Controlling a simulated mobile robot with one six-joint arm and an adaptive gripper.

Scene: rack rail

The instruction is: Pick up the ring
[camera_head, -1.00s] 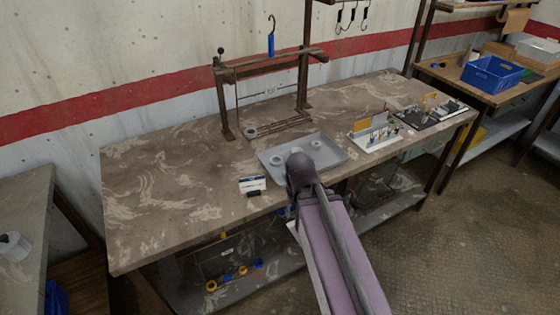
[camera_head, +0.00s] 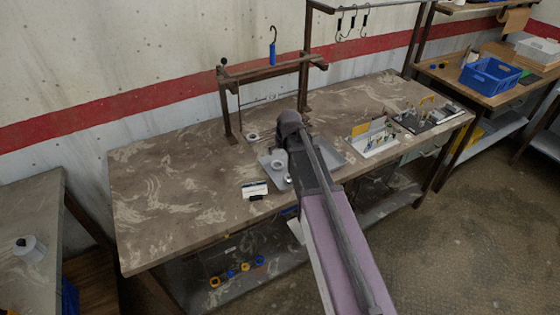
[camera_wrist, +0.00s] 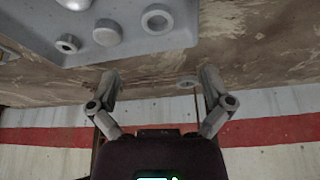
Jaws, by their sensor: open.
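The ring could be one of several round grey pieces. In the wrist view, a small ring (camera_wrist: 68,43) and a larger ring (camera_wrist: 157,20) lie in the grey tray (camera_wrist: 160,45), with a round piece (camera_wrist: 107,32) between them. Another ring (camera_wrist: 187,82) lies on the bench, appearing near the right finger; it seems to be the ring (camera_head: 253,137) by the rack's foot in the head view. My gripper (camera_wrist: 160,78) is open and empty above the bench, beside the tray. In the head view my arm hides the fingers and part of the tray (camera_head: 351,152).
The brown metal rack (camera_head: 230,116) stands at the back of the bench (camera_head: 170,190), with a blue-handled hook (camera_head: 273,52) hanging above it. A small white card holder (camera_head: 255,189) stands left of the tray. Fixture boards (camera_head: 372,146) stand to the right. The bench's left side is clear.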

